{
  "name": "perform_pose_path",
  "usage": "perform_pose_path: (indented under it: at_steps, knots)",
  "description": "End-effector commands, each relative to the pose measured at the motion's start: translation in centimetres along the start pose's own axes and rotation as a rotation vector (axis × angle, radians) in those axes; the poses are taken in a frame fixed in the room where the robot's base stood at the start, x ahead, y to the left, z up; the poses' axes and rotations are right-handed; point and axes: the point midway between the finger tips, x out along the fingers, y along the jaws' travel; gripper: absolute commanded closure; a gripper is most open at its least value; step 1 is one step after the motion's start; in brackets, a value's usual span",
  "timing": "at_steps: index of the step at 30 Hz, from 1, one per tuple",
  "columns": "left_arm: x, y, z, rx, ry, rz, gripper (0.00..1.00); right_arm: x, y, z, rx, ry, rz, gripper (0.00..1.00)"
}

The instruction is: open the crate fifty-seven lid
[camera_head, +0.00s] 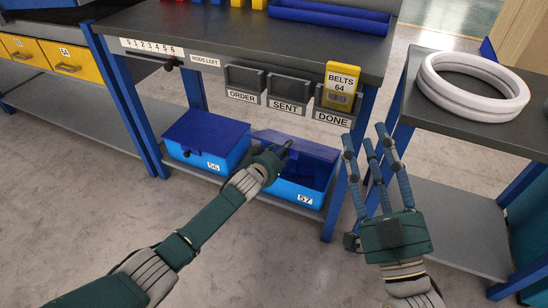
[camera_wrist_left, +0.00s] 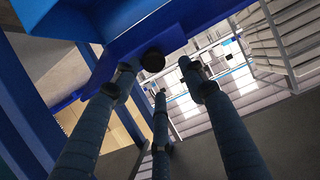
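The crate labelled 57 (camera_head: 306,197) is blue and stands on the lower shelf, right of the crate labelled 56 (camera_head: 214,162). Its dark blue lid (camera_head: 315,150) appears raised at the back, and a dark interior shows below it. My left gripper (camera_head: 272,156) is over the left part of this crate and hides some of it. The left wrist view shows its fingers (camera_wrist_left: 160,88) spread and empty, close under a blue part with a round black piece; I cannot tell whether they touch. My right gripper (camera_head: 370,150) is open and empty, fingers up, right of the crate.
The dark workbench (camera_head: 230,30) overhangs the crates, with ORDER, SENT and DONE holders on its front edge. A yellow BELTS 64 card (camera_head: 341,87) stands in DONE. A side table (camera_head: 475,122) with white rings (camera_head: 473,85) stands at the right. Floor in front is clear.

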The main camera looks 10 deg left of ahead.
Motion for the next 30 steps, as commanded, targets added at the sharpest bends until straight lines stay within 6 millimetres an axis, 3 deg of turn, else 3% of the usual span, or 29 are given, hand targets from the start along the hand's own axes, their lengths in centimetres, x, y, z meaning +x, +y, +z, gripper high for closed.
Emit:
perform_pose_path:
  at_steps: [18, 24, 30]
  knots:
    - [-9.3, -0.1, 0.0, 0.001, 0.001, 0.0, 0.59, 0.0, 0.0, 0.0, 0.0, 0.0, 0.001, 0.6]
    - [-10.9, -0.1, 0.0, 0.001, 0.001, 0.0, 0.59, 0.0, 0.0, 0.0, 0.0, 0.0, 0.001, 0.6]
    - [-11.2, -0.1, -0.1, 0.001, 0.001, 0.0, 0.59, 0.0, 0.0, 0.0, 0.0, 0.0, 0.001, 0.6]
